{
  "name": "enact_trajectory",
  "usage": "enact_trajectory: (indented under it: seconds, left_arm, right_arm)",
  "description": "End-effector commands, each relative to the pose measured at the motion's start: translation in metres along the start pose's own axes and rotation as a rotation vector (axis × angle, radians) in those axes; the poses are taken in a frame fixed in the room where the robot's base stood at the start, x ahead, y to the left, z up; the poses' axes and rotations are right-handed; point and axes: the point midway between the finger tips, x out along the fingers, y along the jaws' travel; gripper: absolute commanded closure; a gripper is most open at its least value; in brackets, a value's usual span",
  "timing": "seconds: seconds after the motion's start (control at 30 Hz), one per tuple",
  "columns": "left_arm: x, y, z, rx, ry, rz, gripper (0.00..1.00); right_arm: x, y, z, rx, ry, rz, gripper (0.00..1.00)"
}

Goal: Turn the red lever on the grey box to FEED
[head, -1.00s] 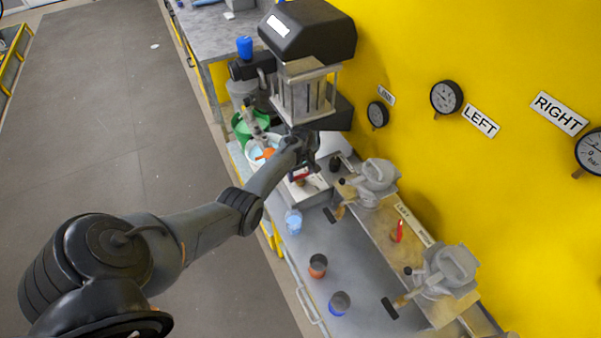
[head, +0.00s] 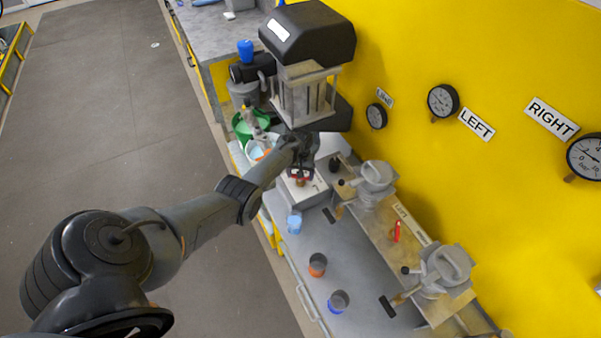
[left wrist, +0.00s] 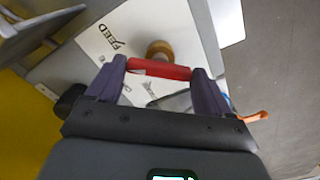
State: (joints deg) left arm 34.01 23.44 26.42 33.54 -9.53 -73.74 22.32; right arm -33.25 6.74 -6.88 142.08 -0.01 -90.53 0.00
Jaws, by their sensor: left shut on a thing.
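The red lever (left wrist: 160,69) lies between the two fingers of my left gripper (left wrist: 160,85) in the left wrist view, and the gripper is shut on it. A brass hub (left wrist: 160,50) is directly beyond the lever. The word FEED (left wrist: 108,37) is printed on the white top of the grey box (left wrist: 65,50), to the left of the hub. Another printed word is partly hidden behind the gripper. In the head view my left gripper (head: 301,168) is at the grey box (head: 312,192), with the lever mostly hidden. My right gripper is not seen.
Two grey pumps (head: 374,182) (head: 444,268) with black-tipped handles stand on a board along the yellow wall. A small red piece (head: 397,231) is between them. Several cups (head: 317,264) stand on the bench. A caged black-topped machine (head: 307,35) rises behind my gripper.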

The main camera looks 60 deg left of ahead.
Motion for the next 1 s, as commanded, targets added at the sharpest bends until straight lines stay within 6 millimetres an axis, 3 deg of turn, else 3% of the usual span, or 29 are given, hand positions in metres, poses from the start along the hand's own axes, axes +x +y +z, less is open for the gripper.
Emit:
enact_trajectory:
  seconds: [0.33,0.8,0.83,0.93,1.0]
  left_arm:
    - [-0.0007,0.0002,-0.0003,0.123,0.0,0.0,0.5]
    - [-0.0005,0.0005,-0.0002,0.14,0.0,0.0,0.5]
    - [-0.0005,0.0005,-0.0001,0.14,0.0,0.0,0.16]
    - [-0.0004,0.0004,-0.0001,0.139,0.0,0.0,0.01]
    - [-0.0003,0.0004,-0.0001,0.138,0.0,0.0,0.0]
  right_arm:
    - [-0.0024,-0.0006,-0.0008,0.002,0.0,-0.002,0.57]
    - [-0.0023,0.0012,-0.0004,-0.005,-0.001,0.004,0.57]
    - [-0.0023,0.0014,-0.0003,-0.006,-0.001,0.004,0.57]
    - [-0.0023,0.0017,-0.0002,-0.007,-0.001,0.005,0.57]
    - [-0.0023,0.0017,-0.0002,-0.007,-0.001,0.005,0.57]
